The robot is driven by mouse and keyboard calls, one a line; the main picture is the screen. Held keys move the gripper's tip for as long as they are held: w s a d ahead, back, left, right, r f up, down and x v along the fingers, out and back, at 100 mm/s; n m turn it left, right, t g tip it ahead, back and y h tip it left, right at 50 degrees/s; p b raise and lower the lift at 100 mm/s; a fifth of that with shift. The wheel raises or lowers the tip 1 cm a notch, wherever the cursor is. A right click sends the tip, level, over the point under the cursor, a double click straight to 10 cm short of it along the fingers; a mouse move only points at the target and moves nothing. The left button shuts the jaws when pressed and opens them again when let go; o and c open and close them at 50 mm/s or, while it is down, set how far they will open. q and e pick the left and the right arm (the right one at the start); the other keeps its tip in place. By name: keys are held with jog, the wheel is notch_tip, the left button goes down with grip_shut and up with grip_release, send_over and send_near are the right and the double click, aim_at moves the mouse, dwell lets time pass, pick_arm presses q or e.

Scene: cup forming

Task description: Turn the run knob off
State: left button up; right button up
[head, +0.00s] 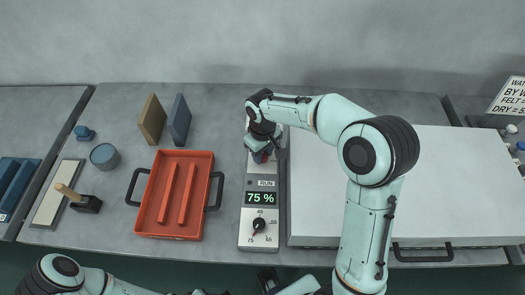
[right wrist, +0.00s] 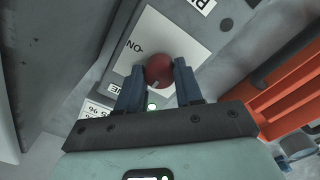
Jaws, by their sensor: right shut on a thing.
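The red run knob (right wrist: 158,70) sits on a pale plate (right wrist: 185,40) on the control box, with an ON mark beside it in the right wrist view. My right gripper (right wrist: 159,82) has one finger on each side of the knob and is shut on it. In the head view my right gripper (head: 262,154) reaches down to the upper part of the grey control box (head: 245,215), above the RUN label and a green 75 % display (head: 261,198). The gripper and wrist hide most of the knob there.
A black dial (head: 259,225) is lower on the control box. An orange tray (head: 150,222) with dark handles stands to its left. A large white-topped unit (head: 450,180) stands to the right, partly behind my right arm. Two upright boards (head: 152,120) stand behind the tray.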

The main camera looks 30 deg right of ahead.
aim_at(263, 155)
dwell(0.5)
jog(key=o, duration=1)
jog(key=shift+o, duration=0.2)
pick_arm(q)
jog(key=shift+w+r+p, duration=0.25)
jog(key=shift+r+p, duration=0.2)
jog(key=shift+r, duration=0.05)
jog(key=shift+w+r+p, duration=0.25)
jog(key=shift+r+p, duration=0.15)
jog(key=shift+r, duration=0.1)
pick_arm(e)
notch_tip(263, 155, up, 14)
jog(key=shift+f, duration=0.25)
